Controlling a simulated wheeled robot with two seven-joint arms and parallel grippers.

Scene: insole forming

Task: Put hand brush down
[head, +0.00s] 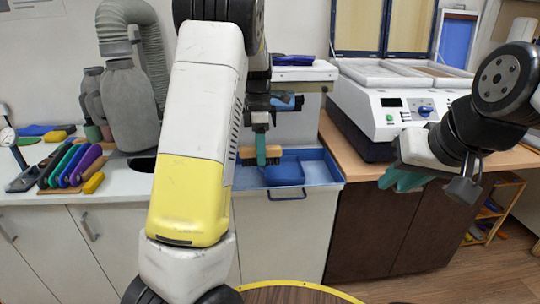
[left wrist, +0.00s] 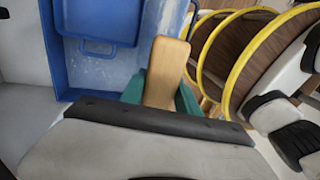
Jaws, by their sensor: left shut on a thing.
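The hand brush (head: 270,151) has a light wooden body and sits between the teal fingers of my left gripper (head: 261,148), over the blue tray (head: 330,177). In the left wrist view the brush's wooden part (left wrist: 166,72) sticks out between the teal fingers, and the left gripper (left wrist: 160,92) is shut on it. The tray (left wrist: 72,93) lies beside it there. I cannot tell whether the brush touches the tray. My right gripper (head: 405,178) hangs at the right, away from the brush, its teal fingers partly hidden by the wrist.
A smaller blue dustpan-like piece (head: 286,172) lies in the tray. A white machine with a display (head: 398,112) stands on the wooden counter to the right. A yellow-edged round stool (head: 300,290) is in front.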

